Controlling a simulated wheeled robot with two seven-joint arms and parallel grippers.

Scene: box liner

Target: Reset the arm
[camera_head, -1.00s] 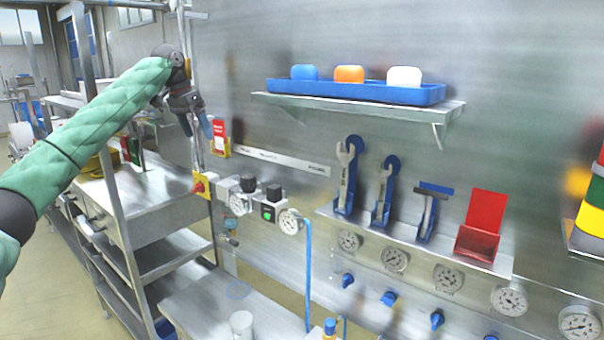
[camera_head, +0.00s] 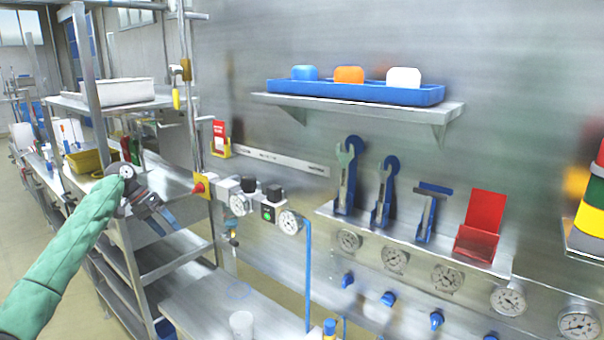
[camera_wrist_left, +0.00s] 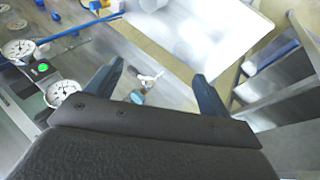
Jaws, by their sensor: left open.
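My left gripper (camera_head: 163,223) is at the left of the head view, in front of the metal shelf rack, at the end of my green-sleeved arm. In the left wrist view its two dark blue fingers (camera_wrist_left: 160,85) stand wide apart with nothing between them. Beyond them a small white and blue valve fitting (camera_wrist_left: 146,80) shows on the wall, clear of the fingers. My right gripper is in neither view.
A metal shelf rack (camera_head: 112,237) stands close behind my left gripper. Gauges (camera_head: 290,222) and valves line the wall to its right. A wall shelf holds a blue tray (camera_head: 355,91). Wrenches (camera_head: 347,177) and a red holder (camera_head: 481,227) sit lower right. A metal bench (camera_head: 215,300) lies below.

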